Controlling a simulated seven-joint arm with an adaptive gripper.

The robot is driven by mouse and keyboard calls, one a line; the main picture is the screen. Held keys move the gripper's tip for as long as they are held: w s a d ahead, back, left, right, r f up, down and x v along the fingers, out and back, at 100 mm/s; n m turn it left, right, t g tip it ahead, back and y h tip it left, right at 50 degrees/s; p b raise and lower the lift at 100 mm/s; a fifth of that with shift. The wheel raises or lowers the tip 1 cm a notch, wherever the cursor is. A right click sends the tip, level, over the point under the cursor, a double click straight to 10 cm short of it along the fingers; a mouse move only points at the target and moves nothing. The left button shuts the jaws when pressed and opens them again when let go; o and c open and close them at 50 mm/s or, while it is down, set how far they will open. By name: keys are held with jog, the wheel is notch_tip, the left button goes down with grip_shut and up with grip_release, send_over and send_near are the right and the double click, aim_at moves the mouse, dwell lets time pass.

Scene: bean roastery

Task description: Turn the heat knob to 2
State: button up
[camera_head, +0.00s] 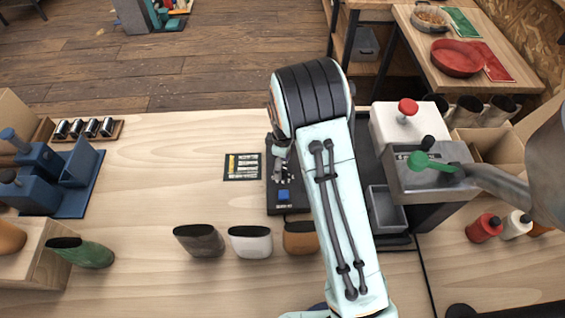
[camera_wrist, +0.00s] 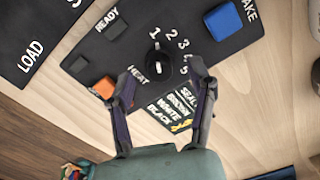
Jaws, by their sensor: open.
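The heat knob (camera_wrist: 159,66) is a round black knob on a dark control panel (camera_wrist: 105,55), with the label HEAT beside it and the numbers 1 to 5 in an arc. Its white mark appears to point toward the 1. My gripper (camera_wrist: 164,72) is open, with its fingertips on either side of the knob in the wrist view; I cannot tell whether they touch it. In the head view my gripper (camera_head: 281,165) is over the panel (camera_head: 275,207), and the knob is hidden there.
The panel also carries a blue button (camera_wrist: 223,21) and an orange button (camera_wrist: 104,87). A small printed card (camera_head: 243,167) lies left of the panel. A grey machine (camera_head: 425,180) stands at right.

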jog(key=shift+f, duration=0.4)
grip_shut()
jog(key=shift+m, duration=2.9)
